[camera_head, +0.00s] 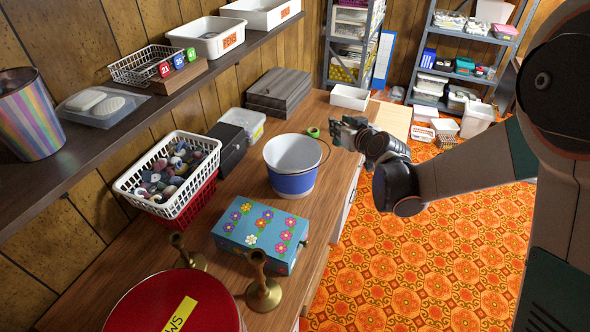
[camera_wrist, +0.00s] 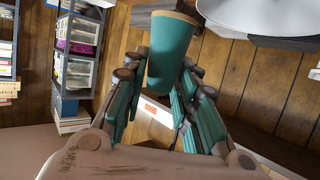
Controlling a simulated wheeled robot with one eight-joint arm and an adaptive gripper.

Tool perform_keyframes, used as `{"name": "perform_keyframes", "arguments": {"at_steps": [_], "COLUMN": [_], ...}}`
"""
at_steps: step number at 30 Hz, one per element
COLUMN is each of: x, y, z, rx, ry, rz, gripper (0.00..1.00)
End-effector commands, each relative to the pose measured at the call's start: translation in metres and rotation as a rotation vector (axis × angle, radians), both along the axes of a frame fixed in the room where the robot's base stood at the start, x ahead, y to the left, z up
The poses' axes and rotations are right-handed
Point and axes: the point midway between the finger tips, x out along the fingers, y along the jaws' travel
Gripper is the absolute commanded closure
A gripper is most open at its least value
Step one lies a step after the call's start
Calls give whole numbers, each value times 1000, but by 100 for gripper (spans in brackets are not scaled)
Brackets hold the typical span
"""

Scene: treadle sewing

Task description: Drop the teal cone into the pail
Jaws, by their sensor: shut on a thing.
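The teal cone (camera_wrist: 170,50), with a tan rim at its wide end, is between the fingers of my gripper (camera_wrist: 160,100) in the wrist view. My gripper is shut on it. In the head view my gripper (camera_head: 342,132) is just right of and beyond the pail (camera_head: 292,184), apart from it. The pail is blue with a white upper part, upright and open on the wooden bench. What looks like its pale rim (camera_wrist: 265,14) shows at the upper right of the wrist view. The cone is hard to make out in the head view.
A small green round thing (camera_head: 313,132) shows left of my gripper. A flowered blue box (camera_head: 262,232), brass candlesticks (camera_head: 262,285) and a red round tin (camera_head: 172,305) stand nearer. A white basket (camera_head: 128,184) of spools is left of the pail. A white tray (camera_head: 350,97) lies beyond.

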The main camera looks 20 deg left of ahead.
Motion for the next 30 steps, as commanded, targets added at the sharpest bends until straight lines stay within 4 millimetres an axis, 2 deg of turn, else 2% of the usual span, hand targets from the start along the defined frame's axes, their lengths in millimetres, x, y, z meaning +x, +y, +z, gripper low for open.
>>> {"name": "perform_keyframes", "arguments": {"at_steps": [1, 3, 6, 9, 12, 17, 30], "x": [-1, -3, -6, -9, -11, -11, -11], "y": [29, 58, 91, 113, 123, 126, 125], "z": [-3, -6, -10, -12, -13, -19, -64], "rx": [0, 3, 6, 9, 9, 9, 10], "ry": [-3, -5, -9, -11, -13, -13, -13], "rz": [26, 51, 77, 94, 103, 105, 105], "gripper": [95, 95, 95, 95, 95, 95, 95]}}
